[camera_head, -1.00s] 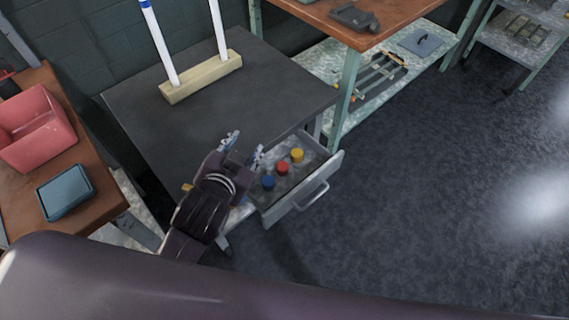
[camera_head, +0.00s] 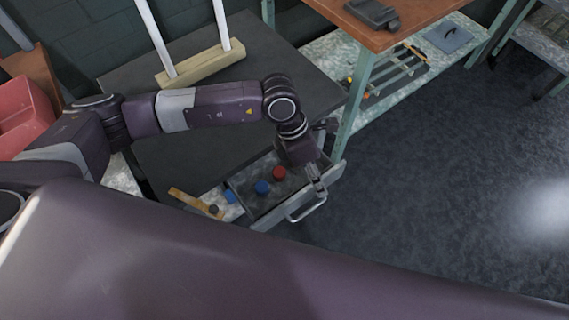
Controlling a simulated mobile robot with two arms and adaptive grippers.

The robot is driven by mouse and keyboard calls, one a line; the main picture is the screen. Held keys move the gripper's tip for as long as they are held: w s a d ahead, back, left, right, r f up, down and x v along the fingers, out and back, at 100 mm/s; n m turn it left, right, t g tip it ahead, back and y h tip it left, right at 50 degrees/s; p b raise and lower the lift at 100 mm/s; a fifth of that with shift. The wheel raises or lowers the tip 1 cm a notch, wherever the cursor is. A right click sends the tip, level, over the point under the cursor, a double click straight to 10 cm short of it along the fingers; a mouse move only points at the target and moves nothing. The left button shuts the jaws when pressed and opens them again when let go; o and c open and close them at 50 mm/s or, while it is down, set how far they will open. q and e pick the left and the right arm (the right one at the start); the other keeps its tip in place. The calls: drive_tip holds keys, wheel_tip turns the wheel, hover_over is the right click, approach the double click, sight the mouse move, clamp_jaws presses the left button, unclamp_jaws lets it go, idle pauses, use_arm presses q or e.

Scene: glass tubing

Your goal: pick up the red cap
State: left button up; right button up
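The red cap (camera_head: 279,173) stands in the open drawer (camera_head: 262,222), just right of a blue cap (camera_head: 262,187). My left gripper (camera_head: 321,158) is over the right end of the drawer, to the right of the red cap and apart from it. Its fingers look spread, with nothing seen between them. The yellow cap is hidden behind my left gripper and wrist. My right gripper is not in view.
The dark table (camera_head: 190,150) above the drawer holds a wooden block (camera_head: 200,67) with two upright white rods. A teal-legged workbench (camera_head: 353,105) stands close to the right of my gripper. The drawer handle (camera_head: 306,208) sticks out in front. Open floor lies to the right.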

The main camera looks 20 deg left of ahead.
use_arm(q)
drive_tip(key=w+a+f+t+y, duration=0.15)
drive_tip(key=w+a+y, duration=0.35)
drive_tip(key=a, duration=0.6)
hover_over(280, 171)
drive_tip(key=shift+h, duration=0.3)
drive_tip(key=f, duration=0.6)
drive_tip(key=shift+s+p, duration=0.2)
drive_tip(key=shift+p, duration=0.2)
drive_tip(key=shift+f, duration=0.5)
drive_tip(key=f, duration=0.4)
drive_tip(key=shift+w+d+f+p, duration=0.1)
drive_tip(key=shift+w+f+p, duration=0.1)
drive_tip(key=shift+f+p, duration=0.15)
drive_tip(key=c, duration=0.6)
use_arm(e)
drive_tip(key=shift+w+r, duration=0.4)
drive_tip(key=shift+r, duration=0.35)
